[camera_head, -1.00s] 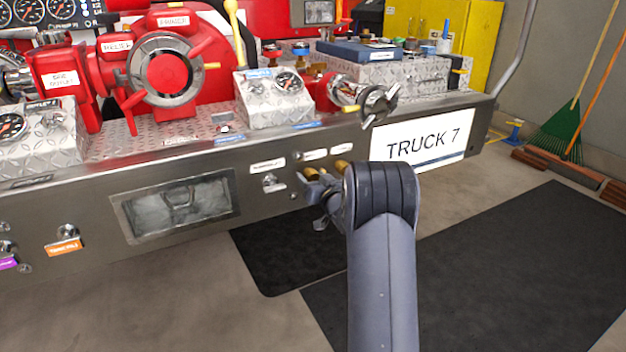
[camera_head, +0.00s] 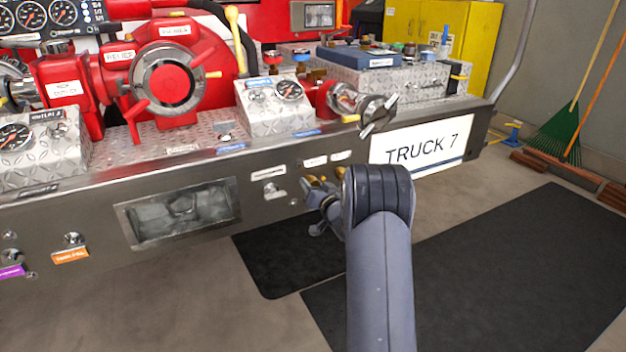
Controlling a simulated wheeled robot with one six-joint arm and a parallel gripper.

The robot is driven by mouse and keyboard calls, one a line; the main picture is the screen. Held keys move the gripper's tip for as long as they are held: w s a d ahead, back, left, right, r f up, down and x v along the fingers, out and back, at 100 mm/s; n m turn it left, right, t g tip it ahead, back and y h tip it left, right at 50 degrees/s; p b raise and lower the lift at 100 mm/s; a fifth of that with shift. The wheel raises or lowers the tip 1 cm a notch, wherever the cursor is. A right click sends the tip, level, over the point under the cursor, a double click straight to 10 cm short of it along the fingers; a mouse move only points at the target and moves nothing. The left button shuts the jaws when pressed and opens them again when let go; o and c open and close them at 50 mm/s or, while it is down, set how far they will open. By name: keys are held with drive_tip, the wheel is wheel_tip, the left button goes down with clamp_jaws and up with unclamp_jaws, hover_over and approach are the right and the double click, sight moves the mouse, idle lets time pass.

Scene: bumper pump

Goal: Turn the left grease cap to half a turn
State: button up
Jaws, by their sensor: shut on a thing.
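Two small brass grease caps stick out of the bumper's front face, below two small white labels. The left grease cap (camera_head: 311,181) is partly covered by my gripper (camera_head: 317,191). My gripper is shut on this cap, with its jaws against the bumper front. The right grease cap (camera_head: 340,172) is mostly hidden behind my wrist, with only a bit of brass showing. My grey arm comes up from the bottom of the view and hides the bumper to the right of the caps. The cap's turn angle cannot be read.
A T-handled knob (camera_head: 273,190) sits just left of the caps. A capped outlet (camera_head: 374,115) juts out above them, left of the TRUCK 7 plate (camera_head: 422,147). A recessed window (camera_head: 180,212) is further left. Floor in front, with black mats (camera_head: 480,270), is clear.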

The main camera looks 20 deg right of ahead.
drive_tip(key=shift+m, duration=0.5)
drive_tip(key=o, duration=1)
drive_tip(key=s+p, duration=0.2)
drive_tip(key=s, duration=0.8)
drive_tip(key=shift+s+d+p, duration=0.1)
drive_tip(key=shift+s+p, duration=0.25)
drive_tip(key=shift+s, duration=0.05)
